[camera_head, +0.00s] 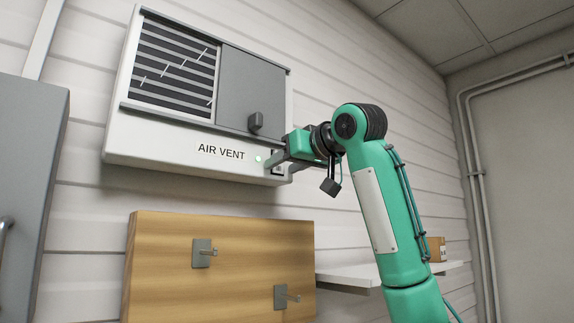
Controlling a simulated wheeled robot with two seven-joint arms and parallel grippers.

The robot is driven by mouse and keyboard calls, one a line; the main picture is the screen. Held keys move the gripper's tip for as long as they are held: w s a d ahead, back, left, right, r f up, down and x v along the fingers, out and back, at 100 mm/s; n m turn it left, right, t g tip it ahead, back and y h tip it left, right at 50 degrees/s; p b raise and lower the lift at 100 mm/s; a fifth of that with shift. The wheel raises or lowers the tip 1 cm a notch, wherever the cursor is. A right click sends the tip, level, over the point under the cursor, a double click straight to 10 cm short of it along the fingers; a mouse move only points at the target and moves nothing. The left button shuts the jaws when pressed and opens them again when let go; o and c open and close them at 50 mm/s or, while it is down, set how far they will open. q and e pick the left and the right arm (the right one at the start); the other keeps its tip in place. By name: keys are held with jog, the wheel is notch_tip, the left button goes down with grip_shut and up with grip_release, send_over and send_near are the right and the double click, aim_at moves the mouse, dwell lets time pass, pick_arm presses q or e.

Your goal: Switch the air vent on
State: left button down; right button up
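The air vent (125,150) is a white wall unit labelled AIR VENT, with a dark slatted grille (172,75) at its left and a grey panel (250,85) with a dark knob at its right. Several thin pale strips slant across the grille. A small pale green light (259,159) shows right of the label. My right gripper (270,163) is at the lower right of the unit, beside this light, in front of a small switch plate (279,168). The gripper partly hides the plate; I cannot tell whether it touches the switch or how far its fingers are apart. My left gripper is out of view.
A wooden board (165,285) with two metal hooks stands below the vent. A grey cabinet (30,150) is at the left edge. A white shelf (345,274) with a cardboard box (436,249) is at the lower right, partly behind my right arm.

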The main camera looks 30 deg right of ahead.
jog(key=shift+s, duration=0.25)
jog(key=s+d+r+b, duration=0.1)
jog(key=s+b, duration=0.5)
jog(key=s, duration=0.7)
jog(key=shift+r, duration=0.4)
